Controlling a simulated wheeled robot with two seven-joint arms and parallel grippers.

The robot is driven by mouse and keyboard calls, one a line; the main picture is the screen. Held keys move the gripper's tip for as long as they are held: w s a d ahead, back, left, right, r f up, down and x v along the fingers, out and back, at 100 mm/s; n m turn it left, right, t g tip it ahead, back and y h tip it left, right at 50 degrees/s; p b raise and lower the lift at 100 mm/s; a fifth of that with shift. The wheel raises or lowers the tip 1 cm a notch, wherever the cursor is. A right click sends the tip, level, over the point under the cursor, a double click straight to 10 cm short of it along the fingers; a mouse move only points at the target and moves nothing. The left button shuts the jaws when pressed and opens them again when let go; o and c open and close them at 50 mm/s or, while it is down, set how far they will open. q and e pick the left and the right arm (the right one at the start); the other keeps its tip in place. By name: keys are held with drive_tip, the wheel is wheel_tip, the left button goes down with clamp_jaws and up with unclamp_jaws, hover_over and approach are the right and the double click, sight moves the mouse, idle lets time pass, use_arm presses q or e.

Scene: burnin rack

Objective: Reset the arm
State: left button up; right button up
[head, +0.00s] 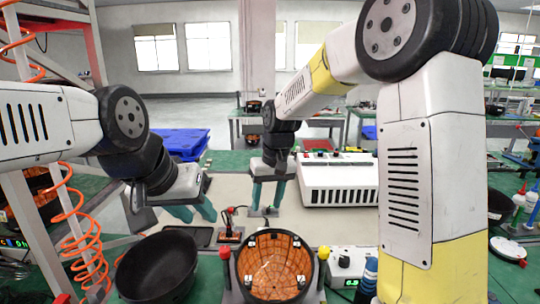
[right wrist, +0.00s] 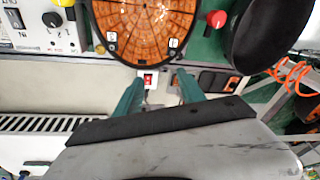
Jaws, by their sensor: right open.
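My left gripper (head: 197,214) hangs at the left middle in the head view, its two teal fingers spread and nothing visible between them. My right gripper (head: 266,202) is to its right, above the bench, fingers apart and pointing down. In the right wrist view its fingers (right wrist: 160,80) stand apart with no object held. A small red switch (right wrist: 148,80) shows beyond the gap. The right arm arches in from the right side of the head view.
A round orange board (head: 272,270) in a black ring is at front centre. A black bowl (head: 155,268) stands left of it. A white vented box (head: 338,185) lies right of my right gripper. A small box with a knob (head: 347,263) is at front right. Orange coiled hoses (head: 85,245) hang left.

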drive_tip(key=s+d+r+m+t, duration=0.1)
drive_tip(key=s+d+r+t, duration=0.1)
drive_tip(key=s+d+r, duration=0.3)
drive_tip(key=s+d+r+m+t, duration=0.2)
drive_tip(key=s+d+r, duration=0.2)
drive_tip(key=s+d, duration=0.6)
drive_tip(key=shift+s+d+r+m+t, duration=0.3)
drive_tip(key=shift+s+d+r+t, duration=0.1)
drive_tip(key=shift+s, duration=2.25)
